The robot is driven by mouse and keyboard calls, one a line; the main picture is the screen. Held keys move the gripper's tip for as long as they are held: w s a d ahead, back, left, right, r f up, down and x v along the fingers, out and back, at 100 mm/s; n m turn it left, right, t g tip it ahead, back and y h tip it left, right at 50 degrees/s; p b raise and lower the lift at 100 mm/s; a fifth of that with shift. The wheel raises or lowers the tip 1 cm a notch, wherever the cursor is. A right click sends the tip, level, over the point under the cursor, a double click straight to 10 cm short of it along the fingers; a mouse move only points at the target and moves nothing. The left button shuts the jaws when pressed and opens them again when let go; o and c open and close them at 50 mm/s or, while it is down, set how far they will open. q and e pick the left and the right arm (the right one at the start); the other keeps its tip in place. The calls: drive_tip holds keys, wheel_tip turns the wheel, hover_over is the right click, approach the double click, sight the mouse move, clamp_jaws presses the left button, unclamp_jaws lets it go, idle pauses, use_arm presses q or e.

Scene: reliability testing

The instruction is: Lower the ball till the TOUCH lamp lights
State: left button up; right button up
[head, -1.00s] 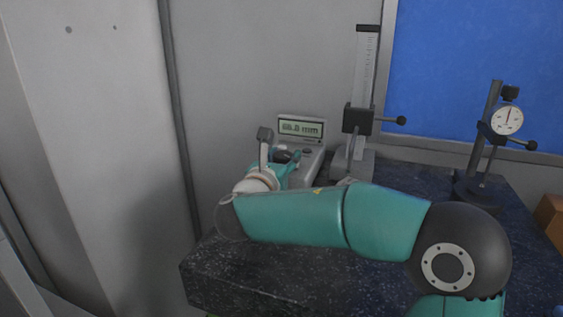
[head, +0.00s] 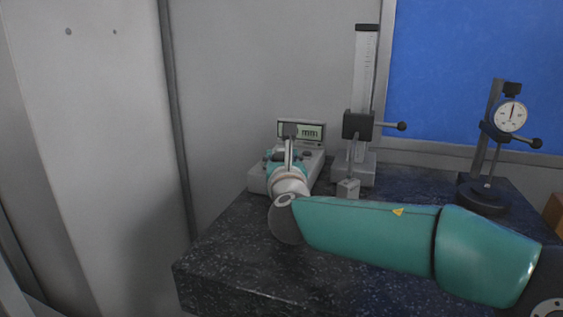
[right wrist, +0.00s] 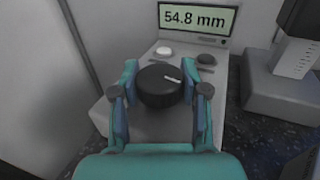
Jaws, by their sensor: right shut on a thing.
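My right gripper (head: 288,154) is over the grey control box (head: 262,178). In the right wrist view its two fingers (right wrist: 162,93) are shut on a black round knob (right wrist: 158,84) with a white pointer mark. The display (right wrist: 196,19) reads 54.8 mm. Below it are a pale round disc (right wrist: 164,50) and a dark one (right wrist: 205,58); neither is plainly lit, and I can read no TOUCH label. On the ruled stand (head: 365,70), a black slider (head: 357,124) carries a thin rod above a small grey block (head: 347,188). The ball is too small to make out. My left gripper is out of view.
A dial gauge (head: 510,115) on a black stand is at the right of the dark speckled stone table (head: 225,250). An orange-brown box (head: 558,212) shows at the right edge. A grey wall rises behind the control box. The table's front left is clear.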

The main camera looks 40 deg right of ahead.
drive_tip(key=shift+d+r, duration=0.1)
drive_tip(key=shift+r, duration=0.1)
drive_tip(key=o, duration=1.2)
drive_tip(key=shift+f, duration=0.1)
drive_tip(key=shift+c, duration=0.2)
drive_tip(key=shift+f, duration=0.1)
drive_tip(key=shift+s+a, duration=0.25)
drive_tip(key=shift+a, duration=0.05)
drive_tip(key=v, duration=1.1)
drive_tip(key=shift+s, duration=0.1)
